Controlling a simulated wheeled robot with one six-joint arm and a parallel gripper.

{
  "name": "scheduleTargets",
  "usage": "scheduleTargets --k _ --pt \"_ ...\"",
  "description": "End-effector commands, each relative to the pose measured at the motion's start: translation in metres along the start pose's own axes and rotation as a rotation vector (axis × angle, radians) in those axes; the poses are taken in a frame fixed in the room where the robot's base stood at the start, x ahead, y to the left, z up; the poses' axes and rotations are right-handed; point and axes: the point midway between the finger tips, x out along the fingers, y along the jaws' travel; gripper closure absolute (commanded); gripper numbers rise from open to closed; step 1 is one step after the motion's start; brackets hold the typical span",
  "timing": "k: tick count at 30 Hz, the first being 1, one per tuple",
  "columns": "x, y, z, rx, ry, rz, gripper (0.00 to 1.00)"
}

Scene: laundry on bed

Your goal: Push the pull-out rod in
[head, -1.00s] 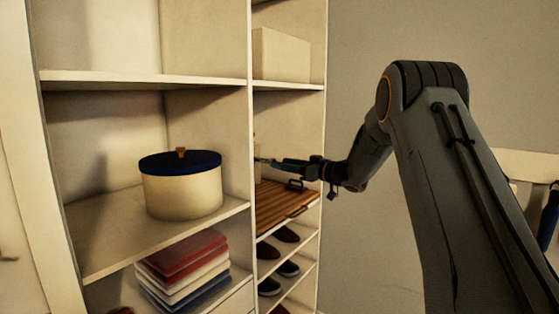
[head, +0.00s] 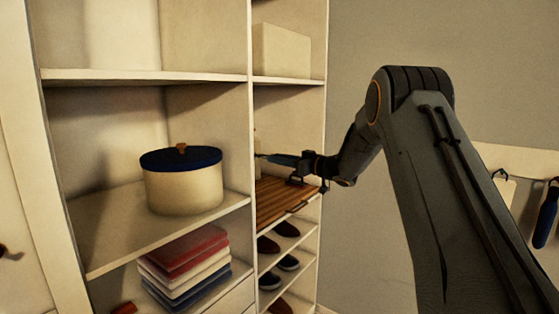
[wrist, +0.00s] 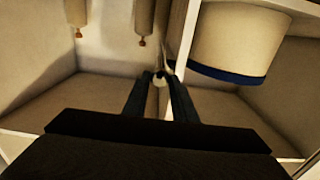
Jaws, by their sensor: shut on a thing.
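My gripper (head: 262,157) reaches from the right into the narrow right-hand column of the shelf unit, above a slatted wooden board. In the wrist view its two dark fingers (wrist: 160,78) close together around a small pale piece (wrist: 160,82), which appears to be the end of the pull-out rod. Most of the rod is hidden by the fingers and the column's divider, so how far it sticks out cannot be told.
The slatted board (head: 282,203) lies just below my gripper. A round cream box with a blue lid (head: 183,185) stands left of the divider (head: 250,110). Folded cloths (head: 185,268) and shoes (head: 270,281) lie lower. A pale box (head: 281,50) stands above.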

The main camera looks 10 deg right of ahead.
Motion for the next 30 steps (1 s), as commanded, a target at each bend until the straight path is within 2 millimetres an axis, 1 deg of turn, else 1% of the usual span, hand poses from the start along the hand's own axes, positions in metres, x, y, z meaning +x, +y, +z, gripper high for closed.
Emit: scheduleTargets --k 2,6,9,17,18,20,30 --pt "0.007 0.000 0.001 -0.002 0.001 -0.002 1.00" --pt "0.031 -0.001 0.002 -0.002 0.001 -0.003 1.00" --pt "0.042 0.000 0.002 0.000 0.001 -0.001 1.00" --pt "0.044 -0.001 -0.001 0.000 0.001 -0.001 1.00" --pt "0.044 -0.001 -0.002 0.000 0.002 -0.001 0.69" --pt "0.044 -0.001 -0.001 0.000 0.002 -0.001 0.59" --pt "0.040 0.001 0.000 0.000 0.000 0.001 0.58"
